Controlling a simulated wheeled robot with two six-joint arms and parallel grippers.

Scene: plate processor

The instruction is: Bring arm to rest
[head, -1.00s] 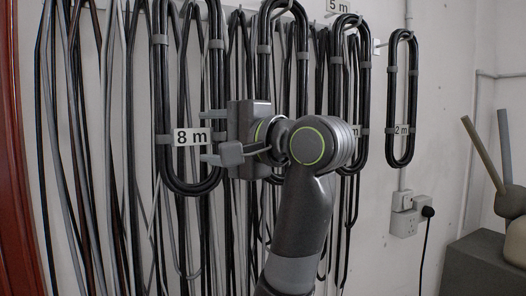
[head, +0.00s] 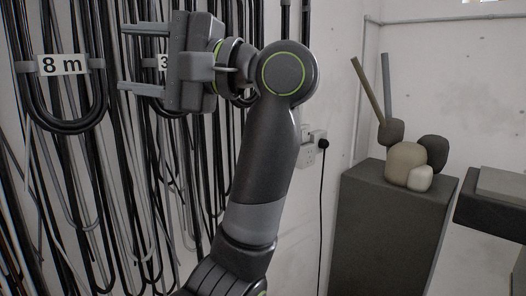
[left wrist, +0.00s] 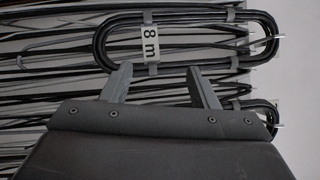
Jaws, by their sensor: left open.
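My left gripper (head: 122,57) shows at the upper left of the head view, with my arm rising to it from below. Its two fingers are spread wide and point left towards the wall, with nothing between them. They are to the right of the coil (head: 98,92) labelled 8 m and appear apart from it. In the left wrist view the open gripper (left wrist: 160,67) has the black 8 m coil (left wrist: 190,63) beyond its fingertips. My right gripper is in neither view.
Many black and grey cables (head: 150,200) hang along the left wall. A dark plinth (head: 385,235) with a sculpture of rounded stones (head: 405,163) stands at the right, beside another dark block (head: 490,215). A socket with a plugged cord (head: 318,135) is on the wall behind my arm.

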